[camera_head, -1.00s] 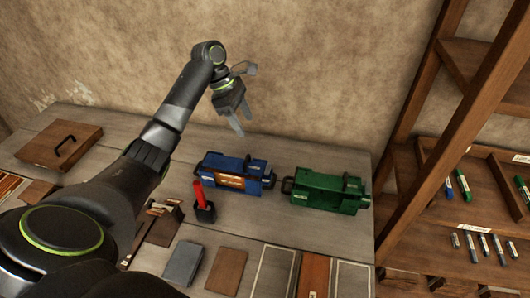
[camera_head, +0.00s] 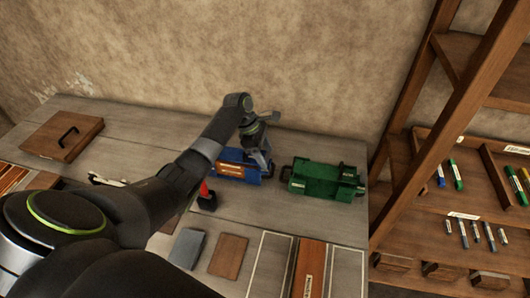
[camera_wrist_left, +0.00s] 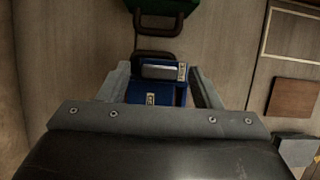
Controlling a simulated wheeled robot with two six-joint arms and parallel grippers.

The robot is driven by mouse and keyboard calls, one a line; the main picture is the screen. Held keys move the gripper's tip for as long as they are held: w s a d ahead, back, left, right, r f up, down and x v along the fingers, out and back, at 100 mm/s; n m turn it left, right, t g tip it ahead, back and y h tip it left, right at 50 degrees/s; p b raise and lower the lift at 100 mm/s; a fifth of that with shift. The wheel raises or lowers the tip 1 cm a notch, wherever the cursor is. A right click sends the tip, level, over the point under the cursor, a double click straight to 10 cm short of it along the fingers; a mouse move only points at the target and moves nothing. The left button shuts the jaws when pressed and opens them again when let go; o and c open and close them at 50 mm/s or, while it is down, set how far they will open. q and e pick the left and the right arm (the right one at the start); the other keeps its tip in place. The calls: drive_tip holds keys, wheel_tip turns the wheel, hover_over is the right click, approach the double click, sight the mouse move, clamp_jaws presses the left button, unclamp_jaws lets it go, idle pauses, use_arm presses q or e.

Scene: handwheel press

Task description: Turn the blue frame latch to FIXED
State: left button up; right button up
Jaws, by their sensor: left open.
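The blue frame (camera_head: 228,169) sits on the grey table, partly hidden behind my left arm. My left gripper (camera_head: 262,162) is over its right end, fingers pointing down. In the left wrist view the blue frame (camera_wrist_left: 150,95) shows between the two open fingers of my left gripper (camera_wrist_left: 160,88), with a grey bar on top and small pale labels. A dark handle loop sticks out beyond its far end. I cannot tell whether the fingers touch it, and the label words are too small to read. My right gripper is not in view.
A green frame (camera_head: 325,180) stands close to the right of the blue one. A red-handled tool in a black holder (camera_head: 207,201) stands in front, partly hidden by my arm. Flat plates (camera_head: 228,257) lie along the table front. A wooden shelf (camera_head: 440,190) rises at the right.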

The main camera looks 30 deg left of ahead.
use_arm(q)
drive_tip(key=shift+w+d+f, duration=0.1)
drive_tip(key=shift+f, duration=0.25)
drive_tip(key=c, duration=1)
